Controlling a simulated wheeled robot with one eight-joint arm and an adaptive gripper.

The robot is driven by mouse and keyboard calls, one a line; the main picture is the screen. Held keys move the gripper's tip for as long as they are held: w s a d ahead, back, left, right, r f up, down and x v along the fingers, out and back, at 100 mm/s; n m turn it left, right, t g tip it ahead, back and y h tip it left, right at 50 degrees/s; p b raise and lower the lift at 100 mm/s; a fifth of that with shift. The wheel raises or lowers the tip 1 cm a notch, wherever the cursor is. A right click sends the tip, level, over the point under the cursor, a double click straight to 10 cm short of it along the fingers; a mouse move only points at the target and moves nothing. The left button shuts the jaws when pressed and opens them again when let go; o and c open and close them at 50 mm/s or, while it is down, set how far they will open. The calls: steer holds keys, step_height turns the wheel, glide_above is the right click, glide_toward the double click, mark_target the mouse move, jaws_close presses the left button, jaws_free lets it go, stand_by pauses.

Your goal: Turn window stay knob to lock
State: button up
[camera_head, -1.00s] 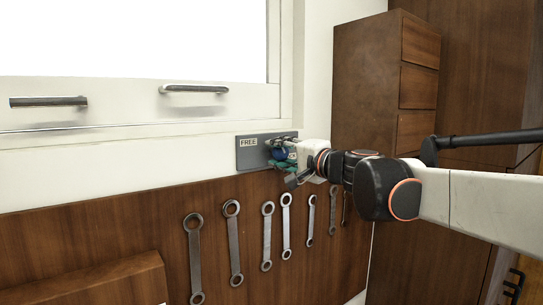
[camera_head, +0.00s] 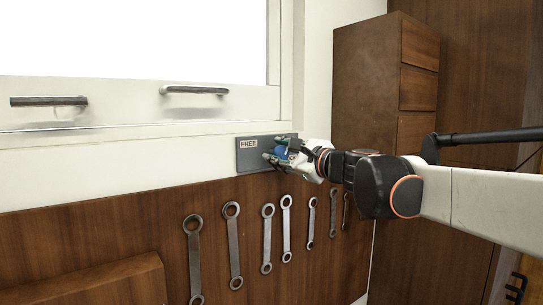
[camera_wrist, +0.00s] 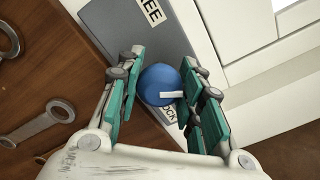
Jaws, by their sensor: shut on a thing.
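The window stay knob is a round blue knob (camera_wrist: 160,84) with a white pointer bar, on a grey plate (camera_head: 249,160) below the window. In the wrist view the pointer lies to the right, toward the right finger. The plate's FREE label (camera_wrist: 153,11) is at the top of that view. A second label (camera_wrist: 169,115), partly hidden, reads "OCK" just below the knob. My gripper (camera_head: 280,155) is shut on the knob, with teal-padded fingers on both sides of it in the wrist view (camera_wrist: 162,82). In the head view the fingers partly cover the knob.
Several wrenches (camera_head: 234,245) hang on the wood panel below the plate. Two metal handles (camera_head: 194,90) sit on the window frame above. A wooden drawer cabinet (camera_head: 385,80) stands right of the window. A wooden box (camera_head: 100,285) juts out at lower left.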

steer(key=m, duration=0.6)
steer(key=shift+f, duration=0.1)
stand_by(0.5)
steer(key=o, duration=1.1)
steer(key=shift+d, duration=0.15)
steer(key=v, duration=0.7)
steer(key=shift+s, duration=0.25)
